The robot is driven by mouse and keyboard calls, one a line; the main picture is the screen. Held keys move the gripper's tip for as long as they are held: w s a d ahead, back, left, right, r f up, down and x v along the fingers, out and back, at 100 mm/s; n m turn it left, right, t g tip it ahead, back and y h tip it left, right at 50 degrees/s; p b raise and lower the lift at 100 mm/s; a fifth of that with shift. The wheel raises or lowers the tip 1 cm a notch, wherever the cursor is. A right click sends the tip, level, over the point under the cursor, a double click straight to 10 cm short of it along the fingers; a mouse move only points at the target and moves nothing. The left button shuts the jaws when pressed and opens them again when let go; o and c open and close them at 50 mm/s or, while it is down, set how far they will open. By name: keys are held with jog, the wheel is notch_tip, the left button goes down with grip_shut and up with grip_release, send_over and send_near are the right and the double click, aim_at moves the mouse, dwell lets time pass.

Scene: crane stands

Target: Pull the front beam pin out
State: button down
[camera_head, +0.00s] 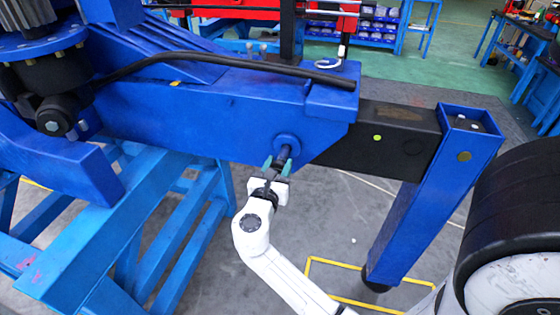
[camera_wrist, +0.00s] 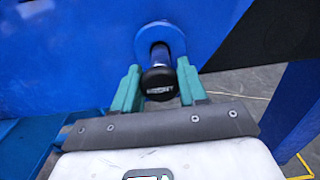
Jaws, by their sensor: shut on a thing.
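The front beam pin (camera_head: 284,152) sticks out of a round blue collar (camera_head: 287,141) on the side of the blue beam (camera_head: 200,115). The pin's inner part is hidden in the beam.
A black inner beam (camera_head: 385,140) runs right from the blue beam to a blue upright leg (camera_head: 430,200). A blue stand (camera_head: 165,200) is at left. Grey floor is clear below the black beam.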

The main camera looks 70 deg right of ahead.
jog(key=shift+a, duration=0.15)
jog(key=c, duration=0.8)
grip_release()
jog(key=shift+a+r, duration=0.1)
jog(key=shift+a, duration=0.1)
jog(key=shift+o, duration=0.5)
jog(key=a+b, duration=0.1)
jog(key=a, duration=0.9)
jog(key=shift+s+a, duration=0.35)
jog(key=shift+s, duration=0.05)
